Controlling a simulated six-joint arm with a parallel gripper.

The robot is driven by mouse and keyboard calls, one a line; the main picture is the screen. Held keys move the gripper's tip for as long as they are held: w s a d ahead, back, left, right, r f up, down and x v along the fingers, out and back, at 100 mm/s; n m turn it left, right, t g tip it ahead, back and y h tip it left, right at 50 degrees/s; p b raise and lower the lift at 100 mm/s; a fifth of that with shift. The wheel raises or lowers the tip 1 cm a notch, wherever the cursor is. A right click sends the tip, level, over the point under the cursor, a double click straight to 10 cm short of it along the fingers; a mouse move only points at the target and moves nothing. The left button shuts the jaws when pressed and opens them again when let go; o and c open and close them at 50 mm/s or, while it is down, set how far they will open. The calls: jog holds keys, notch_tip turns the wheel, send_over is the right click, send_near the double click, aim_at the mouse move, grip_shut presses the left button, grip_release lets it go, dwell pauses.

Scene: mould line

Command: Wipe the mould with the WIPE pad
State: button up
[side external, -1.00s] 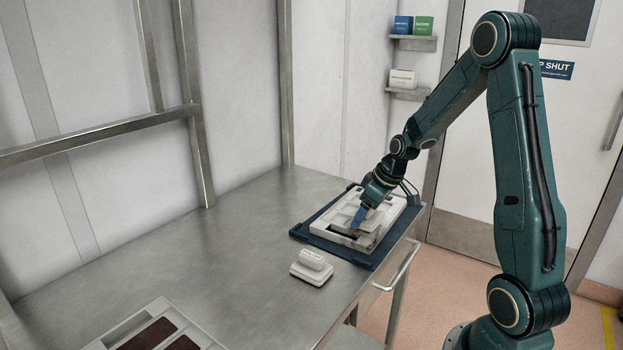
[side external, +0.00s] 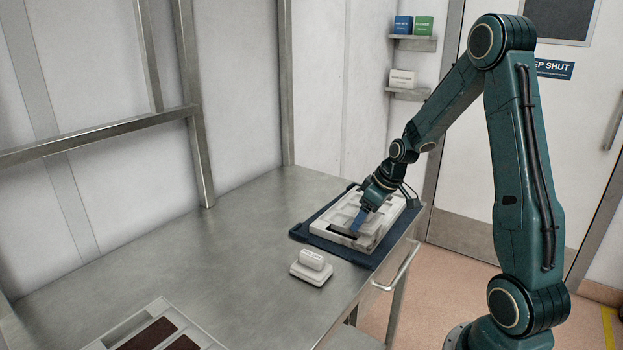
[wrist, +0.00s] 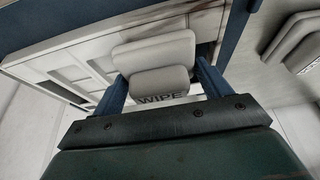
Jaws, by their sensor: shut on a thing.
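The mould (side external: 328,232) is a pale tray with raised ribs and recesses, lying flat on a dark blue base (side external: 368,262); its ribs also show in the wrist view (wrist: 62,68). My gripper (side external: 359,221) is low over the mould. In the wrist view its two blue fingers are closed on either side of the grey WIPE pad (wrist: 155,52), whose lettering faces me. The pad's far face is turned toward the mould. I cannot tell whether it touches the surface. In the side view the pad is mostly hidden by the gripper.
A second pale pad with a grip (side external: 312,268) stands on the steel table (side external: 200,270) in front of the base. A tray with dark red-brown panels (side external: 160,325) sits at the lower left. A rail (side external: 402,265) runs along the table's right edge. The table's middle is clear.

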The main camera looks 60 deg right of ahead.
aim_at(380, 211)
jog(key=shift+f, duration=0.15)
jog(key=shift+d, duration=0.1)
jog(key=shift+d, duration=1.4)
jog(key=shift+d, duration=0.15)
jog(key=shift+w+d, duration=0.1)
jog(key=shift+d, duration=1.25)
jog(key=shift+d, duration=0.15)
jog(key=shift+d+f, duration=0.2)
jog(key=shift+d, duration=1.15)
jog(key=shift+d, duration=0.1)
jog(key=shift+d, duration=1.45)
